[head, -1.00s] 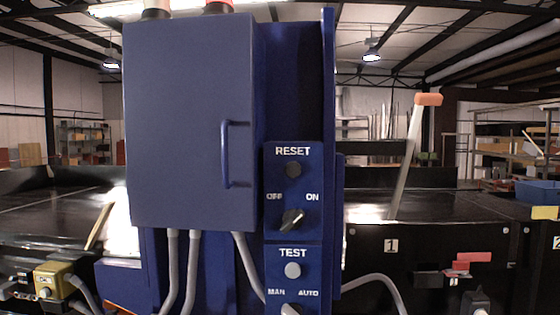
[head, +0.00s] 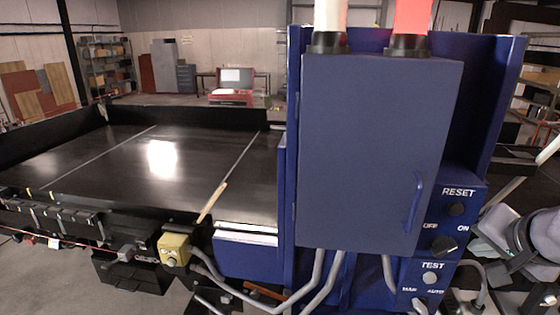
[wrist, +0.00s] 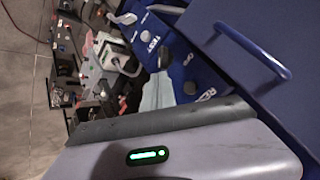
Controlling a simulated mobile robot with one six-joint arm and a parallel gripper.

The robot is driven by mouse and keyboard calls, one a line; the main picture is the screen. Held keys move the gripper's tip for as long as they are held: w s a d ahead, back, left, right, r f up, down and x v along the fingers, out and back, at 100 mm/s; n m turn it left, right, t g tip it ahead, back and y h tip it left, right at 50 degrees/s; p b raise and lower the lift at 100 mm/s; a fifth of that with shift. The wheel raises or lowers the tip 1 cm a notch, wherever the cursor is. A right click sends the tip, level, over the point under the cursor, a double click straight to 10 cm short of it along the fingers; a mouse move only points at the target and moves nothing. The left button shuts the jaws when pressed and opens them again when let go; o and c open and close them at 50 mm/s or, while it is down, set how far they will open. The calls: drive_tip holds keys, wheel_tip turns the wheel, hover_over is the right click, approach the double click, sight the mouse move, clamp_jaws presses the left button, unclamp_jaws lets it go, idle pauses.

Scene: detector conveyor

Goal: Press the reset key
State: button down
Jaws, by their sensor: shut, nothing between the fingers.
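The reset key (head: 456,210) is a dark round button under the RESET label on the blue control panel, right of the cabinet door. In the wrist view the reset key (wrist: 190,88) shows beside the cut-off RESET lettering. My gripper (wrist: 158,92) shows in the wrist view as a pale grey tip beyond the grey housing with a green light. It is shut and empty, close in front of the panel near the reset key. I cannot tell whether it touches. My grey arm is at the right edge of the head view.
A black OFF/ON knob (head: 444,246) and a pale TEST button (head: 429,278) sit below the key. The blue cabinet (head: 370,150) with its protruding handle (head: 413,203) is left of the key. A dark conveyor (head: 150,165) and a yellow box (head: 174,250) lie further left.

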drive_tip(key=shift+d, duration=0.6)
drive_tip(key=p, duration=0.3)
approach(455, 216)
wheel_tip(455, 216, down, 5)
drive_tip(key=w, duration=0.2)
drive_tip(key=shift+w+d+r, duration=0.15)
drive_tip(key=shift+d, duration=0.45)
idle(0.9)
drive_tip(key=shift+w+d, duration=0.1)
drive_tip(key=shift+w, duration=0.35)
drive_tip(key=shift+w+d, duration=0.1)
drive_tip(key=shift+w, duration=0.35)
idle(0.7)
drive_tip(key=shift+s, duration=0.15)
drive_tip(key=shift+s+a+b, duration=0.2)
drive_tip(key=shift+s+b, duration=0.35)
drive_tip(key=shift+s, duration=0.25)
